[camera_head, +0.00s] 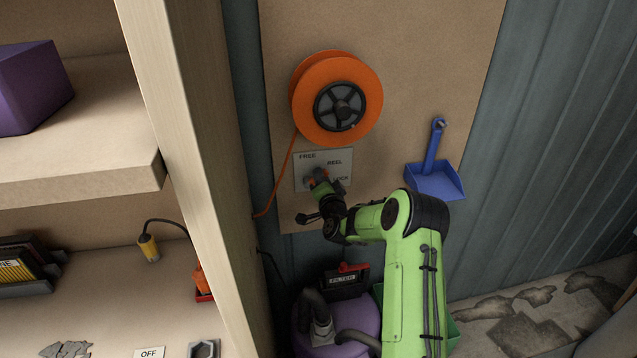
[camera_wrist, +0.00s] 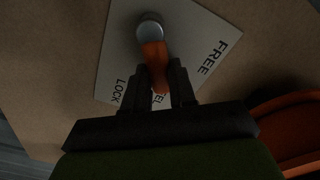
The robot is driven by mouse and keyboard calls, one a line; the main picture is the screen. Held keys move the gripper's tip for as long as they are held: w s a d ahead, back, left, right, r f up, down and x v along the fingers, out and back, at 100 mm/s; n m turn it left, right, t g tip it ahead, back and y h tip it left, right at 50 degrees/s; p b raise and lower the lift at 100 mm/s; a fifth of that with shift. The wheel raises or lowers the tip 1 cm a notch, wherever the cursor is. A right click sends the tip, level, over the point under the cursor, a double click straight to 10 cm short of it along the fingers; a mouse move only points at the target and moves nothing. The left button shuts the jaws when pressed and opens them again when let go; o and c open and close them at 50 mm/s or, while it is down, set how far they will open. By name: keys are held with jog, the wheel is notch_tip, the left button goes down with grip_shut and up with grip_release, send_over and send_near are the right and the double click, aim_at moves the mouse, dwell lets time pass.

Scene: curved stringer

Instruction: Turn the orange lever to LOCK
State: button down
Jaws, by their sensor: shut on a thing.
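The orange lever (camera_wrist: 155,62) hangs from a round grey hub (camera_wrist: 150,28) on a pale label plate (camera_wrist: 122,50). In the wrist view it points down over the partly covered REEL word, between FREE at the right and LOCK at the lower left. My gripper (camera_wrist: 159,82) has one dark finger on each side of the lever and is shut on it. In the head view, my gripper (camera_head: 319,184) is at the plate (camera_head: 308,160) and hides most of the lever. There, FREE is at the upper left and LOCK at the lower right.
An orange reel (camera_head: 312,118) is mounted just above the plate, its cord hanging down at the left. A blue dustpan (camera_head: 434,178) hangs at the right. A wooden shelf post (camera_head: 200,150) stands close at the left. A purple canister (camera_head: 345,318) is below.

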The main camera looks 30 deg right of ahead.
jog(key=shift+s+d+f+m+b, duration=0.15)
jog(key=shift+f+m, duration=0.3)
jog(key=shift+m, duration=0.7)
jog(key=shift+w+d+f+m+b, duration=0.15)
jog(key=shift+f+m, duration=0.3)
jog(key=shift+m, duration=0.75)
jog(key=shift+s+d+f+m+b, duration=0.15)
jog(key=shift+f+m, duration=0.3)
jog(key=shift+m, duration=0.7)
jog(key=c, duration=0.9)
grip_release()
jog(key=b+v, duration=0.8)
jog(key=v, duration=0.7)
jog(key=shift+s+a+b, duration=0.15)
jog(key=shift+s+b, duration=0.2)
jog(key=shift+b, duration=0.05)
